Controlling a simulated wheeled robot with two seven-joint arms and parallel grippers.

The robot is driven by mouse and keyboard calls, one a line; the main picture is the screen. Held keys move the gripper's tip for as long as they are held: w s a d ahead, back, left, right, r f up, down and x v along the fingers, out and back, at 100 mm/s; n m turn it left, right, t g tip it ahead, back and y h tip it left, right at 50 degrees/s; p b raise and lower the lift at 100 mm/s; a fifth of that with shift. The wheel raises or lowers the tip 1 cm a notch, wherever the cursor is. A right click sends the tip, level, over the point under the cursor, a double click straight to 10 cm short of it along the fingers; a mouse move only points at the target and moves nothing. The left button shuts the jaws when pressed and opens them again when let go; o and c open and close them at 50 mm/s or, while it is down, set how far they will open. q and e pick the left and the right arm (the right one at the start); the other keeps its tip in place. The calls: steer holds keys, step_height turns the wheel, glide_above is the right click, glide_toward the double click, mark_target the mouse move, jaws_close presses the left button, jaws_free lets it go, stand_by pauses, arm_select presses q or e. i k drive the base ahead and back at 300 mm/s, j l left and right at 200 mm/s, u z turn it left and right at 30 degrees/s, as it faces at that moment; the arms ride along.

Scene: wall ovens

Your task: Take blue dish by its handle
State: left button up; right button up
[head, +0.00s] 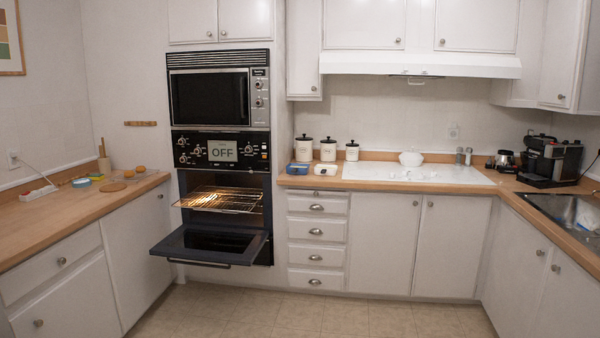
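A small blue dish (298,169) sits on the wooden counter just right of the oven column, near the counter's front left corner. It is too small in view to make out its handle. A second, round light-blue item (81,182) lies on the left counter; I cannot tell what it is. Neither my left nor my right gripper is in view.
The oven door (210,245) is folded down and juts into the room, with a wire rack (218,200) pulled partly out above it. White canisters (304,149) stand behind the blue dish, and a white dish (325,169) is beside it. The floor (340,315) is clear.

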mark_target(291, 168)
steer(key=i+z, duration=0.1)
steer(key=i, duration=0.45)
steer(key=i+j+z, duration=0.15)
steer(key=i, duration=0.4)
steer(key=i+j+z, duration=0.1)
steer(key=i, duration=0.45)
steer(key=i+j+z, duration=0.1)
steer(key=i+j, duration=0.2)
steer(key=i, duration=0.25)
steer(key=i+j+z, duration=0.15)
steer(key=i, duration=0.35)
steer(key=i+j+z, duration=0.1)
steer(key=i+j, duration=0.35)
steer(key=i+j+z, duration=0.15)
steer(key=i+j, duration=0.2)
steer(key=i, duration=0.25)
